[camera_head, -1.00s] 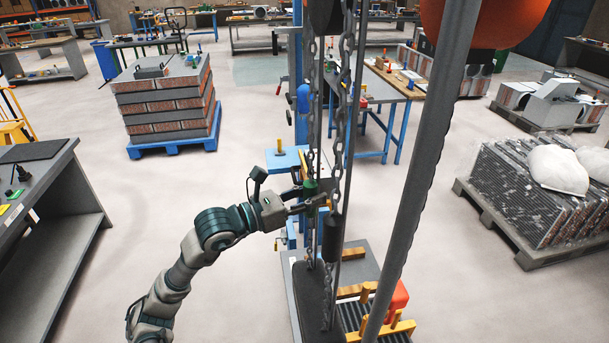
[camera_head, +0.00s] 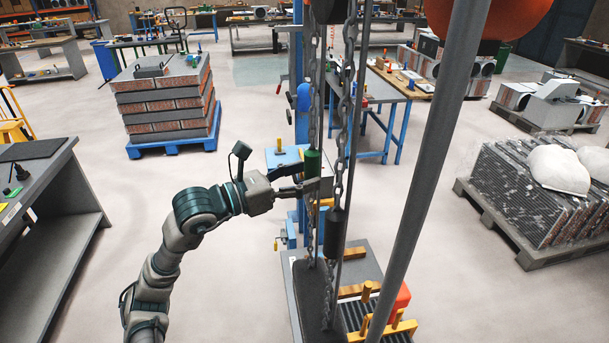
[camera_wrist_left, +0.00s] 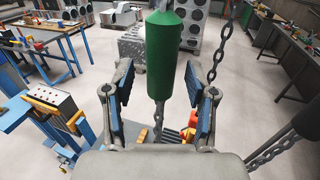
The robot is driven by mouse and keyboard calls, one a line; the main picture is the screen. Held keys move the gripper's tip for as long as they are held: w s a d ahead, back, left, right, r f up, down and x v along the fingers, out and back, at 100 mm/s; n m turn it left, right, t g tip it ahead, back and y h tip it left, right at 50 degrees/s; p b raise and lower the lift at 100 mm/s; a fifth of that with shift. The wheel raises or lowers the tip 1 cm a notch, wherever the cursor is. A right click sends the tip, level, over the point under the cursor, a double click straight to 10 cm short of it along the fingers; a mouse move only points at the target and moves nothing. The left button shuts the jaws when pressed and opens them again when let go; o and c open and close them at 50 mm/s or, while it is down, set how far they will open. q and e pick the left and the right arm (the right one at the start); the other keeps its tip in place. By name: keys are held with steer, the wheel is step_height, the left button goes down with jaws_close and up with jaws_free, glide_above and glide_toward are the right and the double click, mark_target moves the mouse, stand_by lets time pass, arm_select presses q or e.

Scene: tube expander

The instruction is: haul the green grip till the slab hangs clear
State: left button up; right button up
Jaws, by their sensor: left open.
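The green grip (camera_head: 313,163) is a green cylinder hanging upright on a chain line in the head view. My left gripper (camera_head: 308,178) is open at the grip's lower part. Its blue-padded fingers (camera_wrist_left: 158,72) stand on either side of the grip and rod, with gaps visible on both sides. A dark upright slab (camera_head: 312,292) stands low beneath the chains; its lower end is out of frame, so I cannot tell whether it hangs or rests. My right gripper is out of view.
A dark weight (camera_head: 335,232) hangs on the chain just right of the grip. A grey slanted post (camera_head: 428,170) stands to the right. A blue workbench (camera_head: 385,93) is behind the hoist. A grey table (camera_head: 75,215) is at left, with open floor between.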

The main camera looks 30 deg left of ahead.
arm_select(q)
steer(key=shift+b+v, duration=1.35)
steer(key=shift+v, duration=1.05)
